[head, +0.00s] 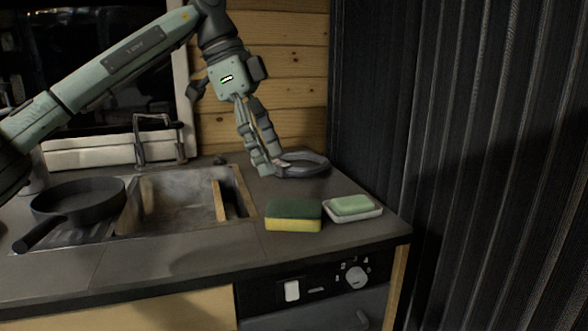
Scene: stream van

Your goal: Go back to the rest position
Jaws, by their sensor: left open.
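My left gripper (267,170) hangs from the arm that comes in from the left, with its fingers pointing down over the back right of the counter. Its fingers are slightly apart, and I see nothing held between them. The fingertips are beside the left side of a dark ring-shaped object (318,167); I cannot tell whether they touch it. My right gripper is out of view.
A yellow and green sponge (293,216) and a green soap bar (352,204) on a white dish (367,214) lie in front. The sink (165,195), tap (158,140) and black pan (75,200) are left. A dark curtain (450,150) borders the right.

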